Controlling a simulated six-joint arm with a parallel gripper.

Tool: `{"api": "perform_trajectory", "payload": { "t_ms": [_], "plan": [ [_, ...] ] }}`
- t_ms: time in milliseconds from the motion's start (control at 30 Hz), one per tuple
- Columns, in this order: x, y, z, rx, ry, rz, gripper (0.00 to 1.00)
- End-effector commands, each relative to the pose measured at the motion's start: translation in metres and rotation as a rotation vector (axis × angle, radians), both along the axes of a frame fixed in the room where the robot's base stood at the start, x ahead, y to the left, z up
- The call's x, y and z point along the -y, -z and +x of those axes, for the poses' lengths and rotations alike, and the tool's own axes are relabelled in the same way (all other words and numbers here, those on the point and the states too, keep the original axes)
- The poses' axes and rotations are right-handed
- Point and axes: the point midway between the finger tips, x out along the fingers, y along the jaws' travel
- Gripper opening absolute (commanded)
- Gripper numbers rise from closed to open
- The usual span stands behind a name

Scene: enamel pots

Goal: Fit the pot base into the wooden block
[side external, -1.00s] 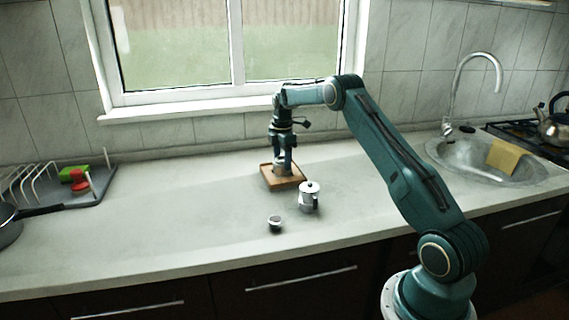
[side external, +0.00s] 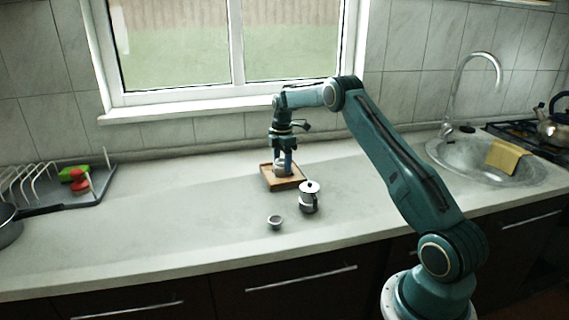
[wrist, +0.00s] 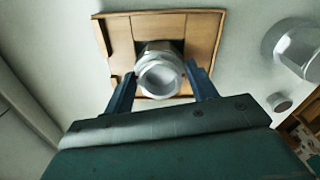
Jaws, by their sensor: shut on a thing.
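The wooden block (side external: 293,182) is a square brown tray lying on the counter; in the wrist view it shows its partitions and a dark square recess (wrist: 121,37). The pot base (wrist: 160,75) is a round silvery cup with an open top. My gripper (side external: 282,168) points down over the block, and its blue fingers (wrist: 160,86) are on both sides of the pot base. The pot base is over the recess, roughly upright. I cannot tell how deep it sits, since its lower end is hidden.
A small metal cup (side external: 275,222) is nearer the counter's front edge. A dish rack (side external: 60,190) is far left, the sink (side external: 480,160) right. The counter left of the block is clear.

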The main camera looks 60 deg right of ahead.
Motion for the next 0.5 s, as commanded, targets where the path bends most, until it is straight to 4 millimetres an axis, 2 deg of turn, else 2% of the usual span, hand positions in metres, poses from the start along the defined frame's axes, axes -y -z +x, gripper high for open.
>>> {"api": "perform_trajectory", "payload": {
  "t_ms": [500],
  "plan": [
    [0.0000, 0.0067, 0.0001, 0.001, 0.000, -0.001, 0.25]
  ]
}}
